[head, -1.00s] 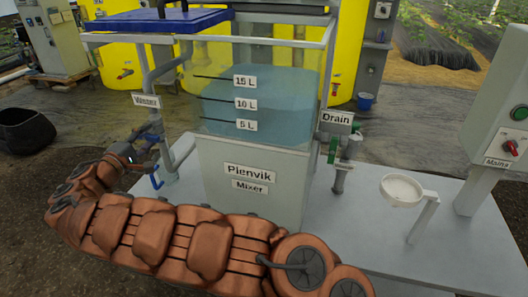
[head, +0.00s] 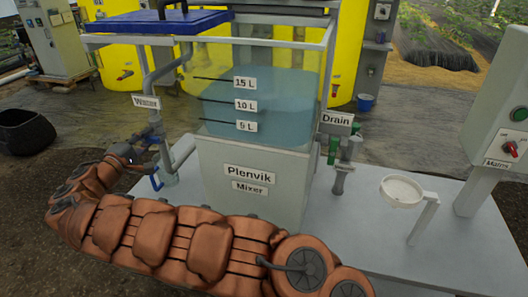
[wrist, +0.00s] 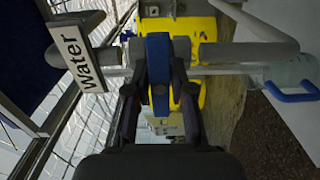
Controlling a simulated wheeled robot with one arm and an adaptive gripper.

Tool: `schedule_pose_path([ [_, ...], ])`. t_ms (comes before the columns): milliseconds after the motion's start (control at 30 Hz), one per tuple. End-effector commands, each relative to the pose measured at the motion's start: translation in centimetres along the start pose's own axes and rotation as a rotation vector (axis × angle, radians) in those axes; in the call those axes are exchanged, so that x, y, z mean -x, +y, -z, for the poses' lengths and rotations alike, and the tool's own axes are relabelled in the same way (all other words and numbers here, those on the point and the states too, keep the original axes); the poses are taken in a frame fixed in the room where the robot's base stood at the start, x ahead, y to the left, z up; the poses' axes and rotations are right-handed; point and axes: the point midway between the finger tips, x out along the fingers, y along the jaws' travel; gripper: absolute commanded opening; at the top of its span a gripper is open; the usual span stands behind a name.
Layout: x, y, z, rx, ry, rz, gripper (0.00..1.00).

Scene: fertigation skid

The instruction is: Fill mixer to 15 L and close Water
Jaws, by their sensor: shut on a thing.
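The clear mixer tank (head: 262,150) stands on the skid with marks at 5 L, 10 L and 15 L. Blue water (head: 285,100) fills it to around the 15 L mark; the exact front level is hard to read. The Water label (head: 146,101) hangs at the left by the grey inlet pipe (head: 152,90). In the wrist view the blue Water valve handle (wrist: 158,70) lies between the fingers of my gripper (wrist: 160,90), which is shut on it. The handle lies in line with my fingers and across the grey pipe. In the head view my gripper (head: 140,155) is partly hidden.
The Drain valve (head: 333,150) with a green handle is right of the tank. A white round dish on a stand (head: 402,190) and the Mains panel (head: 505,120) stand farther right. A clear vessel with a blue handle (wrist: 290,92) is beside the Water pipe.

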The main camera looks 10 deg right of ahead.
Motion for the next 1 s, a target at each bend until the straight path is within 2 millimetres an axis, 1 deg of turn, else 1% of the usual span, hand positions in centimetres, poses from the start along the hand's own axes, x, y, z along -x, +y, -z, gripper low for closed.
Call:
schedule_pose_path([
  [233,0.00,0.06,0.00,0.006,0.000,0.001,0.00],
  [333,0.01,0.38,0.01,0.051,0.000,0.002,0.00],
  [667,-0.02,0.54,-0.05,0.333,-0.001,0.003,0.00],
  [1000,-0.01,0.46,-0.09,0.689,-0.001,0.004,0.00],
])
